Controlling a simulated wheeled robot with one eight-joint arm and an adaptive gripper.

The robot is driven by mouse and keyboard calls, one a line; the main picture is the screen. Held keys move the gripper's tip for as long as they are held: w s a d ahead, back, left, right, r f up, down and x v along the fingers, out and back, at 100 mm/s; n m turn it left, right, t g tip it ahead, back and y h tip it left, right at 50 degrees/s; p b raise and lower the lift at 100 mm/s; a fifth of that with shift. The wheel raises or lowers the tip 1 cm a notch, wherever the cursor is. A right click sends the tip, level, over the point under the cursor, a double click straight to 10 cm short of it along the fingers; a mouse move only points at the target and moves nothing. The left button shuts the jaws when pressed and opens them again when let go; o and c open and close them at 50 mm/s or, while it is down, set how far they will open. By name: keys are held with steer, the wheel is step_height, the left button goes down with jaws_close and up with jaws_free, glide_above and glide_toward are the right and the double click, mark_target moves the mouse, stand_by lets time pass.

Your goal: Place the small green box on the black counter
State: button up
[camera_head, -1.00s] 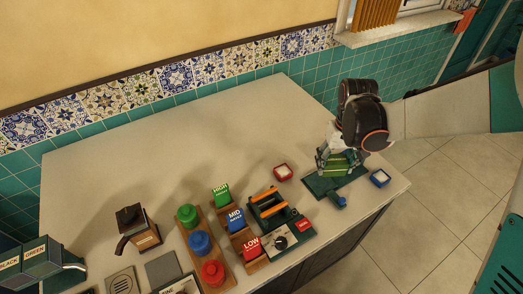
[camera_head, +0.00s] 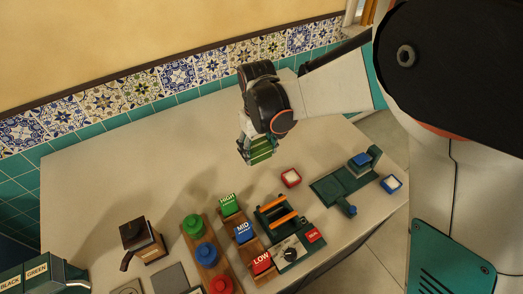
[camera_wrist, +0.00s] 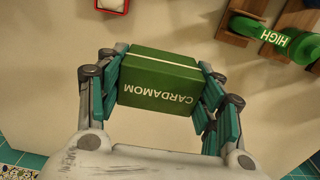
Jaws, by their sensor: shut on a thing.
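The small green box (camera_head: 262,150) is held in the air over the back middle of the pale worktop (camera_head: 130,180). In the wrist view the box (camera_wrist: 158,81) reads CARDAMOM, upside down in the picture. My gripper (camera_head: 258,153) is shut on the box, with its fingers at both ends in the wrist view (camera_wrist: 157,92). I see no black counter surface. A dark green dispenser with BLACK and GREEN labels (camera_head: 40,272) stands at the lower left.
A green press-like stand (camera_head: 335,188), a red tray (camera_head: 290,177) and a blue tray (camera_head: 391,184) are at the right. A toaster-like device (camera_head: 275,213), HIGH, MID and LOW blocks, colored canisters (camera_head: 193,225) and a dark grinder (camera_head: 140,240) line the front. The back left is clear.

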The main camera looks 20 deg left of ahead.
step_height(320, 180, down, 13)
steer(key=b, duration=0.3)
steer(key=shift+f+b, duration=0.25)
steer(key=shift+b, duration=0.05)
steer(key=o, duration=1.1)
steer(key=shift+c, duration=0.2)
steer(key=shift+r, duration=0.1)
step_height(320, 180, up, 12)
steer(key=p, duration=0.4)
steer(key=shift+r, duration=0.15)
